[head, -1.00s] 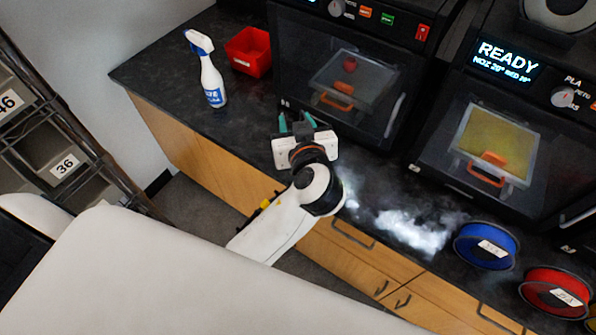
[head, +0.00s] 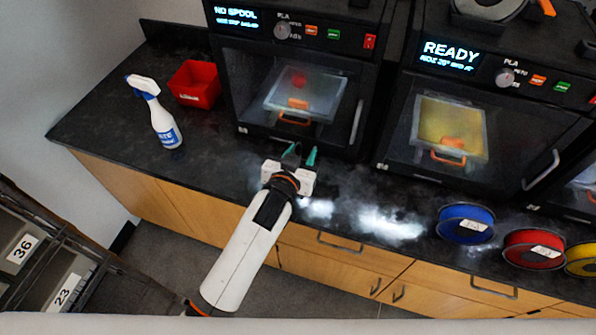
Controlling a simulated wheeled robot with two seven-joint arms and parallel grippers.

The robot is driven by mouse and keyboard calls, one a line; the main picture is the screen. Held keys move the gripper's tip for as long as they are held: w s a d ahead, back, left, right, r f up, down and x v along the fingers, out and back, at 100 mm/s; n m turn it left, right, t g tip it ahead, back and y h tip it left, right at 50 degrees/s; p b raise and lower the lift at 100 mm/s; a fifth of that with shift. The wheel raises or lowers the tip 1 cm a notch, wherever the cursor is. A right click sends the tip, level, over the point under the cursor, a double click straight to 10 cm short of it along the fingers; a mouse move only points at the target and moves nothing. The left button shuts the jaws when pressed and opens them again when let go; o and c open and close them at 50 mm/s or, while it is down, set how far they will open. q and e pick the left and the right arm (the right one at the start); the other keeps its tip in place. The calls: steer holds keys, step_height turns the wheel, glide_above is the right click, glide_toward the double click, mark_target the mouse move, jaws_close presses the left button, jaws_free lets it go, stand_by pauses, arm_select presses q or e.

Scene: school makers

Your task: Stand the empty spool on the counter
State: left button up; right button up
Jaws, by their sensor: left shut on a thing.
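My left gripper (head: 301,156) is over the black counter (head: 225,165), in front of the left printer, with its teal fingertips pointing away from me. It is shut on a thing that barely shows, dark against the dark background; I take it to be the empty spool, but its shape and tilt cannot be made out. I cannot tell whether it touches the counter. My right gripper is not in view.
The left printer (head: 362,62) reads NO SPOOL; the right printer (head: 400,130) reads READY. A spray bottle (head: 163,125) and red bin (head: 195,84) stand at left. Blue (head: 465,223), red (head: 533,249) and yellow (head: 582,260) spools lie at right. Counter left of the gripper is clear.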

arm_select(q)
step_height(320, 180, down, 5)
steer(key=shift+r, duration=0.1)
stand_by(0.3)
steer(key=o, duration=1.2)
steer(key=shift+f, duration=0.2)
steer(key=shift+o, duration=0.2)
